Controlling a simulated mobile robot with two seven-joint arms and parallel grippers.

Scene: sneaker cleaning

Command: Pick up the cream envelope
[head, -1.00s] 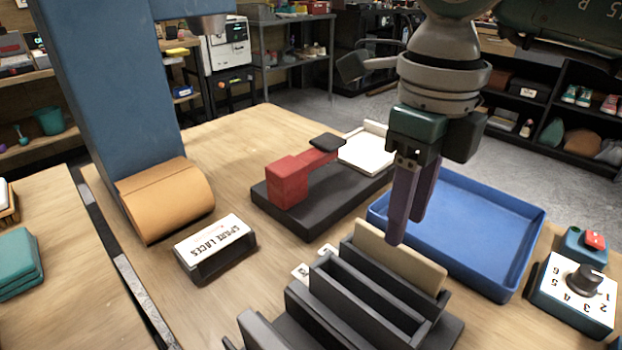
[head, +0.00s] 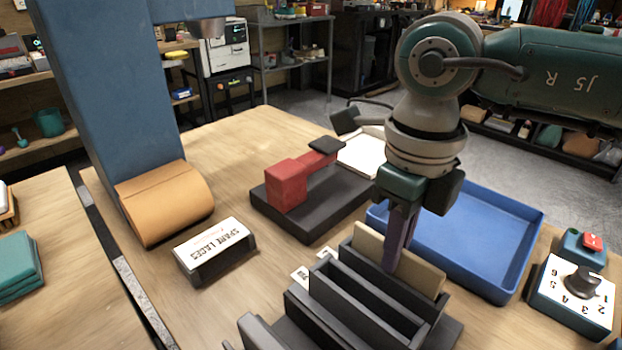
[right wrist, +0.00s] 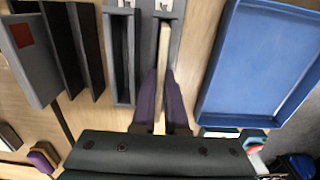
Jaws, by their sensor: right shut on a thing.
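The cream envelope (head: 421,272) stands upright in the rear slot of the dark grey slotted rack (head: 377,305). In the right wrist view the envelope (right wrist: 163,62) shows edge-on as a thin pale strip. My right gripper (head: 392,266) reaches down from above and is shut on the envelope's top edge. In the right wrist view its two purple fingers (right wrist: 160,95) lie on either side of the envelope. The envelope's lower part is hidden in the slot. My left gripper is not in view.
A blue tray (head: 520,240) lies right behind the rack. A red and black stamp-like device (head: 287,184) is behind to the left. A spare laces box (head: 214,249) sits left, and a numbered dial box (head: 572,300) sits at the right. Open tabletop lies around the laces box.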

